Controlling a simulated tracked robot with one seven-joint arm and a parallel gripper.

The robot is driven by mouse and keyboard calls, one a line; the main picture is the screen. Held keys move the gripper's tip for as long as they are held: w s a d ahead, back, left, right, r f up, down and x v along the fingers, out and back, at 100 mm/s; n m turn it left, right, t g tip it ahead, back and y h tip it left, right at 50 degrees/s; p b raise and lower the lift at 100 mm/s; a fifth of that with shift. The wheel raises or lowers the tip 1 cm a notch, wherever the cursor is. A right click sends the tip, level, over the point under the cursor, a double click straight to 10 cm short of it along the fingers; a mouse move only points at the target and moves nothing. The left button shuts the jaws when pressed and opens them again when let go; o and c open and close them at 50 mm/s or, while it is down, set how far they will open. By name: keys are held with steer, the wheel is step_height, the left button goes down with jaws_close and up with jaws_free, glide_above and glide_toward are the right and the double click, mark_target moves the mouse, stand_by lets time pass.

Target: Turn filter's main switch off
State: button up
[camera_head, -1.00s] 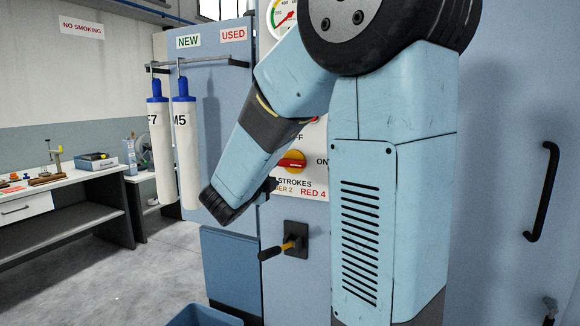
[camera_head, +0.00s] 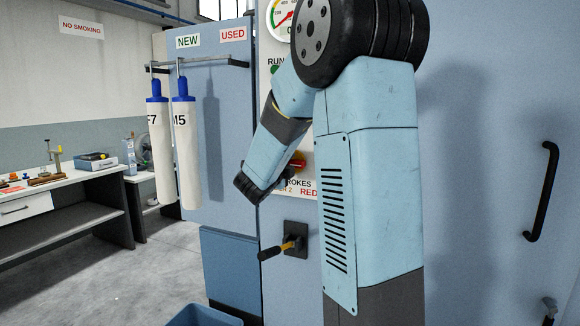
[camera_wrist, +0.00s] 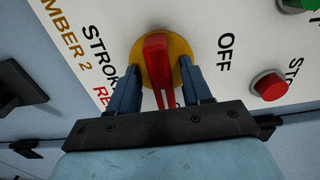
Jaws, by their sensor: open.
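The main switch is a red handle (camera_wrist: 157,62) on a yellow disc (camera_wrist: 180,47). In the wrist view the handle lies between the two fingers of my gripper (camera_wrist: 160,78), which is open around it. A small gap seems to show on each side; contact is unclear. The handle lies crosswise to the OFF lettering (camera_wrist: 226,52), along the ON side, whose label is mostly hidden by the gripper. In the head view only part of the switch (camera_head: 299,158) shows behind my wrist, and my fingers are largely hidden.
A red stop button (camera_wrist: 268,85) and a green button (camera_wrist: 292,4) sit on the same panel. A black-handled lever (camera_head: 273,252) sticks out below. Two filter sleeves (camera_head: 160,150) hang from a rail on the left. A blue bin (camera_head: 200,317) stands on the floor.

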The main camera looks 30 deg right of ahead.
steer(key=c, duration=0.9)
steer(key=shift+d, duration=0.15)
jaws_close()
steer(key=shift+f, duration=0.1)
